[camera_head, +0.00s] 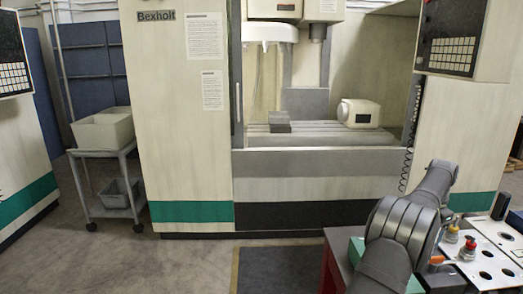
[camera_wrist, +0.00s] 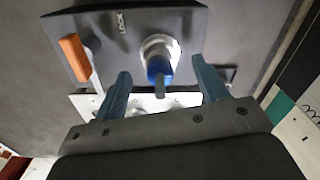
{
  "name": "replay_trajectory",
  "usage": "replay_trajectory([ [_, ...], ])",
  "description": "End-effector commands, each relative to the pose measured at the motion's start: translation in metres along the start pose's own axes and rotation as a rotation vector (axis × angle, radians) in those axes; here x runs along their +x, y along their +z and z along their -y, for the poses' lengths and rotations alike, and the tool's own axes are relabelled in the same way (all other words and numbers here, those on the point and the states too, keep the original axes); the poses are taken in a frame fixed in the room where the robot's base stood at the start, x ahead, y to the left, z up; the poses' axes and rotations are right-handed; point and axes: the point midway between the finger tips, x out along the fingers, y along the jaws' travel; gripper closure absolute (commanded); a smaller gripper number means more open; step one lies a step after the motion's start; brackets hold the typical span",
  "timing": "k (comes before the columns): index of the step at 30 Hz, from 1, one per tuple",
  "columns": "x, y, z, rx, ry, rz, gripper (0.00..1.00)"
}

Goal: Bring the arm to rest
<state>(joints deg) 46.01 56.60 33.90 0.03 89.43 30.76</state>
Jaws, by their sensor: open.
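My gripper (camera_wrist: 160,67) shows in the wrist view with its two blue-grey fingers apart. Between and just beyond them stands a round metal holder with a blue part (camera_wrist: 159,70) on a dark plate marked LOCK (camera_wrist: 120,22). I cannot tell whether the fingers touch it; they appear clear on both sides. An orange lever (camera_wrist: 75,56) sits left of the fingers. In the head view my arm reaches in at the lower right, and my gripper cannot be made out there.
A white panel (camera_head: 508,262) with dark holes and red-and-yellow holders (camera_head: 470,250) lies at the right, near my arm. A milling machine (camera_head: 185,120) stands behind, with a grey block (camera_head: 279,122) on its bed. A cart (camera_head: 106,210) with bins stands left. Floor is clear at front left.

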Motion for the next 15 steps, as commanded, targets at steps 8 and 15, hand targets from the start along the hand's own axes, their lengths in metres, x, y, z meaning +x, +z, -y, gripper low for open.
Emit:
replay_trajectory([
  [8, -0.0035, 0.0001, -0.0001, 0.0, 0.0, 0.001, 0.33],
  [15, 0.0018, 0.0002, -0.0001, 0.0, 0.001, 0.002, 0.33],
])
